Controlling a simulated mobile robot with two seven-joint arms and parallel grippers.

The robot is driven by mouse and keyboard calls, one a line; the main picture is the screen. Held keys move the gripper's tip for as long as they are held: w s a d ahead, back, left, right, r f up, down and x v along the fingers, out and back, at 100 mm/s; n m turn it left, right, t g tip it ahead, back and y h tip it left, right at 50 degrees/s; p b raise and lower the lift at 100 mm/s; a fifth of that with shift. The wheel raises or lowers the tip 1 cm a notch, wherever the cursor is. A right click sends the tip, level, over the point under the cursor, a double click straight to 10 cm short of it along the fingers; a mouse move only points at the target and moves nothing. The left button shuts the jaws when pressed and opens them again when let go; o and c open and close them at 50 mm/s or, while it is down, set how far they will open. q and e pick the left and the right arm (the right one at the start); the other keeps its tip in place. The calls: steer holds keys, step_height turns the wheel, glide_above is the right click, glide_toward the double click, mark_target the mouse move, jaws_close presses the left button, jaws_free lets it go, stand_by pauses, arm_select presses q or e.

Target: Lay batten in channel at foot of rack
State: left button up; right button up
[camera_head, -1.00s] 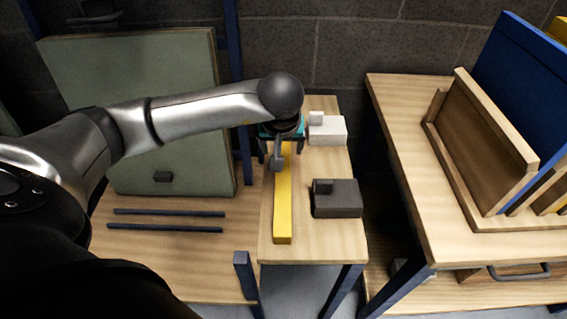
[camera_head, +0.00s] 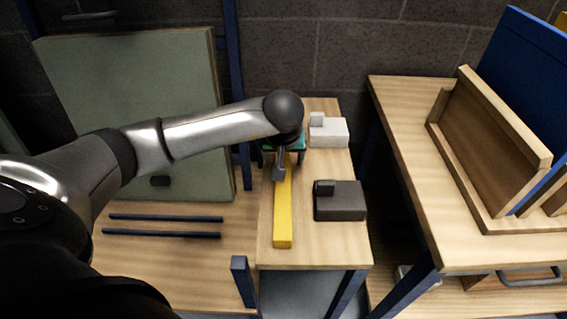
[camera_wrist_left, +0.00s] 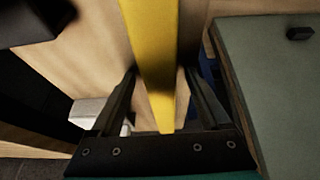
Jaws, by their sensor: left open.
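The batten, a long yellow bar (camera_head: 283,215), lies lengthwise on the narrow wooden table. My left gripper (camera_head: 281,172) is over its far part, pointing down. In the left wrist view, the open fingers (camera_wrist_left: 159,75) stand on either side of the batten (camera_wrist_left: 153,45), with gaps beside it. The gripper and arm hide the batten's far end in the head view. Two dark parallel rails (camera_head: 165,218) lie on the wooden shelf to the left, at the foot of the rack with the green panel (camera_head: 130,90); the strip between them is empty. My right gripper is out of view.
A dark block (camera_head: 340,202) sits just right of the batten, and a white block (camera_head: 328,132) sits farther back. A short blue post (camera_head: 243,282) stands at the shelf's front right corner. A larger table (camera_head: 405,130) with panels in a wooden holder is on the right.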

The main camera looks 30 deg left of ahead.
arm_select(q)
jaws_close()
stand_by(0.6)
steer(key=shift+r, duration=0.1)
